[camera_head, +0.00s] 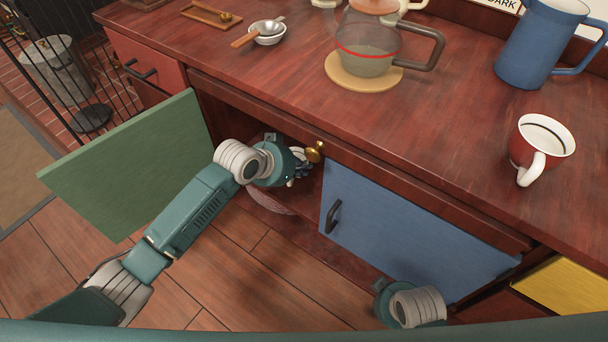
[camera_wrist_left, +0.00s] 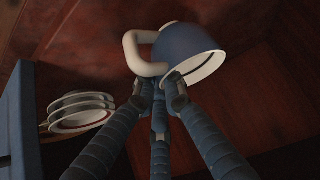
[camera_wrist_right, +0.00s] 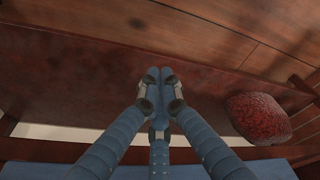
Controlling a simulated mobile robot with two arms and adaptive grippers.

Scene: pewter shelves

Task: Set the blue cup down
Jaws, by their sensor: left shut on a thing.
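The blue cup (camera_wrist_left: 190,47) shows in the left wrist view, with its white handle (camera_wrist_left: 138,50) and white inside. My left gripper (camera_wrist_left: 160,88) is shut on it by the handle side near the rim. In the head view my left gripper (camera_head: 303,168) reaches into the open cabinet beside the blue door; the cup is mostly hidden there. I cannot tell whether the cup touches a surface. My right gripper (camera_wrist_right: 159,80) is shut with its fingertips together and empty in the right wrist view; in the head view only its wrist shows, below the blue door.
The green door (camera_head: 130,165) stands open at left; the blue door (camera_head: 410,230) is at right. Stacked white dishes (camera_wrist_left: 82,112) stand near the cup. A red textured lump (camera_wrist_right: 258,115) lies low. The counter holds a coffee pot (camera_head: 368,48), red mug (camera_head: 525,145) and blue pitcher (camera_head: 538,45).

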